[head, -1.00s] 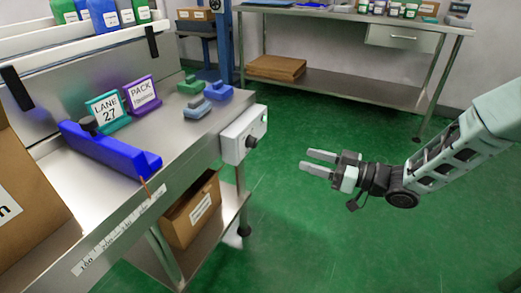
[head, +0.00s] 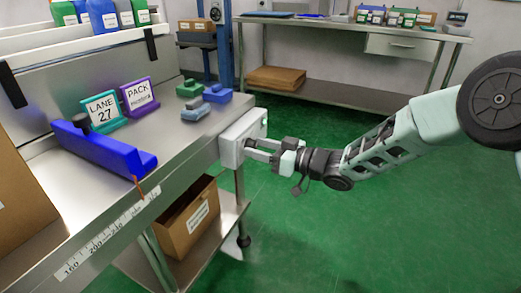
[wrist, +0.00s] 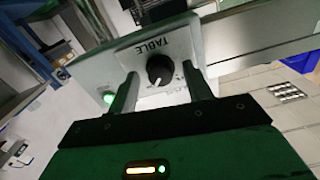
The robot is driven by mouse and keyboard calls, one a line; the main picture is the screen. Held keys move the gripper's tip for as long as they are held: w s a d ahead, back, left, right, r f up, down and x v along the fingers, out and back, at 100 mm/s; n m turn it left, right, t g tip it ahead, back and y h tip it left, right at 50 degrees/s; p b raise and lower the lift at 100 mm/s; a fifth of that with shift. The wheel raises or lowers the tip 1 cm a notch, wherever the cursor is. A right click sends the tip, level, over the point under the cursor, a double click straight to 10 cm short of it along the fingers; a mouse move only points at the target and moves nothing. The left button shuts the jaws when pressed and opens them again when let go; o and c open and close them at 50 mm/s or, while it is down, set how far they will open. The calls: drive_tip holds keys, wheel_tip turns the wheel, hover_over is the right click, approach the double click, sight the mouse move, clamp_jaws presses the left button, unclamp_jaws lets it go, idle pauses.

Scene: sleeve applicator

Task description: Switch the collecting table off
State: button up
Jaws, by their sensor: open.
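The collecting table's control box (head: 232,140) is a pale grey box on the end of the steel table. In the wrist view the box (wrist: 118,68) bears the word TABLE, a black rotary knob (wrist: 160,70) with a white pointer line, and a lit green lamp (wrist: 108,98). My gripper (head: 250,148) is open at the box's front face. In the wrist view its two fingers (wrist: 163,90) stand on either side of the knob, with a gap to it on both sides. I cannot tell whether the fingertips touch the box. In the head view the knob is mostly hidden by the fingers.
The steel table (head: 185,150) carries a blue rail (head: 100,150), a LANE 27 sign (head: 102,108), a PACK sign (head: 138,95) and small coloured blocks (head: 216,94). A cardboard box (head: 188,220) sits on its lower shelf. The green floor to the right is clear.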

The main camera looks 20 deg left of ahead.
drive_tip(key=c, duration=1)
drive_tip(key=shift+o, duration=0.2)
drive_tip(key=shift+n, duration=0.3)
drive_tip(key=n+b, duration=0.1)
drive_tip(key=n, duration=0.2)
drive_tip(key=shift+n, duration=0.4)
drive_tip(key=n+b, duration=0.2)
drive_tip(key=n, duration=0.2)
drive_tip(key=shift+f+n, duration=0.1)
drive_tip(key=shift+n, duration=0.2)
drive_tip(key=n+b, duration=0.3)
drive_tip(key=n, duration=0.2)
drive_tip(key=shift+f+b, duration=0.1)
drive_tip(key=shift+b, duration=0.2)
drive_tip(key=shift+n+b, duration=1.3)
drive_tip(key=shift+n, duration=0.7)
